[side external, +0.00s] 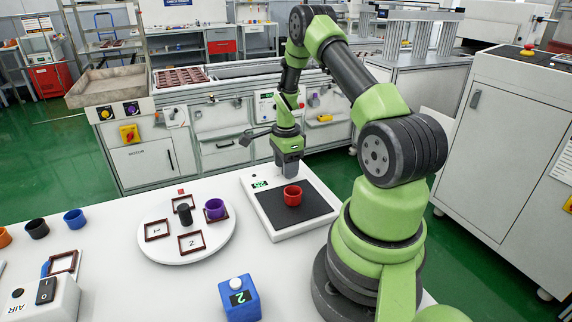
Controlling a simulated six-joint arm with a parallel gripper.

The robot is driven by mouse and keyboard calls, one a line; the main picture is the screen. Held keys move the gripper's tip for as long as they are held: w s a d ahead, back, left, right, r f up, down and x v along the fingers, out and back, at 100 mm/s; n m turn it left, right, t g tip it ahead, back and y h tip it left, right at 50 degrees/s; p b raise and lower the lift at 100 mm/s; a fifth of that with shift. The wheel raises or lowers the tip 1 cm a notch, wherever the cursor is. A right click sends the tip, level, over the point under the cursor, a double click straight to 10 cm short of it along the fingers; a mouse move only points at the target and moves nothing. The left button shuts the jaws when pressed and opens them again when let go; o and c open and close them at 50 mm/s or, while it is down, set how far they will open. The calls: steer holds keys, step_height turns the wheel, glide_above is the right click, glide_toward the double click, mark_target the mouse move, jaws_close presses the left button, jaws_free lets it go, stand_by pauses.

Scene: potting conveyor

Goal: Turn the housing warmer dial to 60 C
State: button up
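The housing warmer (259,206) is a flat white unit with a dark top pad on the white table, in the middle of the side external view. A small green-digit display (260,184) is on its far left corner; it seems to read 25, turned in the picture. A red ring-shaped housing (293,197) stands on the pad. I cannot make out the dial; the gripper covers part of the warmer's far edge. My gripper (290,174) points down over the far part of the warmer, behind the red housing. Its fingers are too small to tell open from shut.
Left of the warmer is a round white turntable (165,254) with square brown frames, a purple cup (215,209) and a dark knob. A blue box (239,300) with a white button stands in front. An AIR switch box (45,300) and several cups are at left.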

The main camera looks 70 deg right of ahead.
step_height(320, 180, up, 10)
stand_by(0.6)
steer(key=w+a+r+n+t, duration=0.2)
steer(key=a+r+n+t, duration=0.1)
steer(key=a+r+n, duration=0.9)
steer(key=s+a+r+n+t+y, duration=0.1)
steer(key=s+a+r+n+t, duration=0.1)
steer(key=s+a+n, duration=0.3)
steer(key=s+a+r+n+t+y, duration=0.1)
steer(key=s+a+r+n, duration=0.3)
steer(key=a, duration=0.7)
steer(key=shift+s+a+r+n+t, duration=0.2)
steer(key=shift+s+r+n+t, duration=0.3)
steer(key=shift+s+n, duration=0.6)
